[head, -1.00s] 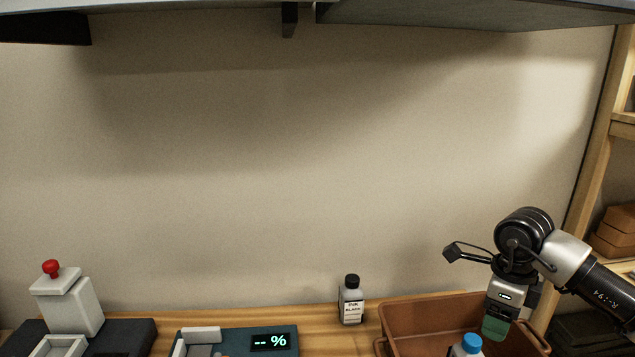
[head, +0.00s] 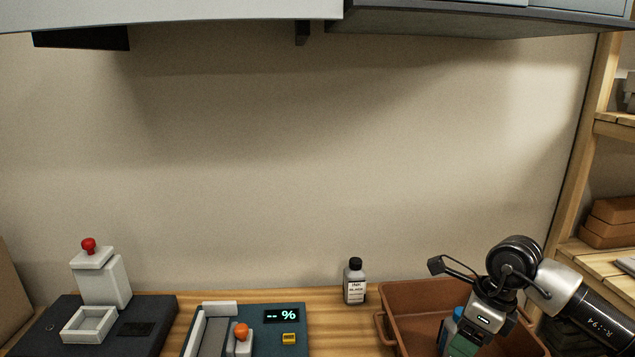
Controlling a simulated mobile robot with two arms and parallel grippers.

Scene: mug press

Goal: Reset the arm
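My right gripper (head: 463,346) hangs over the brown bin (head: 395,300) at the lower right, pointing down. Its green fingertips are cut by the bottom edge, so I cannot tell whether it is open or shut. A blue-capped bottle (head: 447,330) stands right beside the fingers, partly hidden by them; I cannot tell whether they touch it. My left gripper is not in view.
An ink bottle (head: 355,283) stands behind on the wooden table. Cabinets hang above; shelves are at the right.

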